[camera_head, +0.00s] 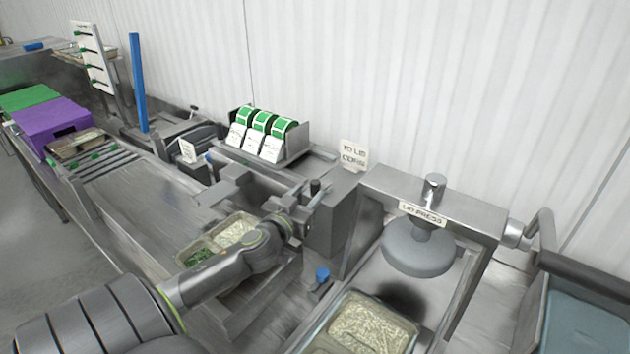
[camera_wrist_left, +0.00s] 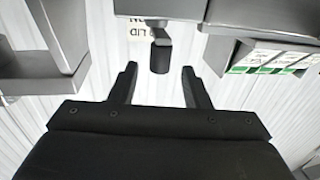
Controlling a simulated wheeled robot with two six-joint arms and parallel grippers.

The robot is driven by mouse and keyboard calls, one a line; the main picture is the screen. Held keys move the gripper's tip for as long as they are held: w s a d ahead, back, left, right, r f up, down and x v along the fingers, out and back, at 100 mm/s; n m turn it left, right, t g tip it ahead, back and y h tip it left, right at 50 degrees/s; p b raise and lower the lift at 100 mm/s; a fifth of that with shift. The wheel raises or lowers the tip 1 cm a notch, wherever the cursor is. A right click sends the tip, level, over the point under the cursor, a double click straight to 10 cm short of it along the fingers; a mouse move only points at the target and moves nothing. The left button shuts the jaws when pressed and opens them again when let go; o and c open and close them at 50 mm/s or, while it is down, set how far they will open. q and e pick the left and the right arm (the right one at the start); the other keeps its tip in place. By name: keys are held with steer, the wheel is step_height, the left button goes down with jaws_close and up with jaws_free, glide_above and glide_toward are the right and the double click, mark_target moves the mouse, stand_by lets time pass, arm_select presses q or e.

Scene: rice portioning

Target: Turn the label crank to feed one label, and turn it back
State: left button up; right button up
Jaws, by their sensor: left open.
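The label crank shows in the left wrist view as a dark cylindrical handle (camera_wrist_left: 160,56) on a grey bar. In the head view its upright dark handle (camera_head: 315,188) stands at the left side of a grey metal box (camera_head: 338,218). My left gripper (camera_wrist_left: 157,85) is open, with its two black fingers pointing at the crank. The handle lies just beyond and between the fingertips, and I see no contact. In the head view my left gripper (camera_head: 306,210) is close to the handle, small and partly hidden by its own wrist. My right gripper is in neither view.
Three green label rolls (camera_head: 261,122) stand in a rack behind. A tray with rice and greens (camera_head: 222,241) lies under my left forearm. The lid press (camera_head: 418,250) and another rice tray (camera_head: 360,325) are at right. A blue-capped knob (camera_head: 322,274) stands in front.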

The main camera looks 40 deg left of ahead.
mark_target(313, 189)
arm_select(q)
steer(key=shift+p+x, duration=0.65)
steer(key=shift+x, duration=1.7)
jaws_close()
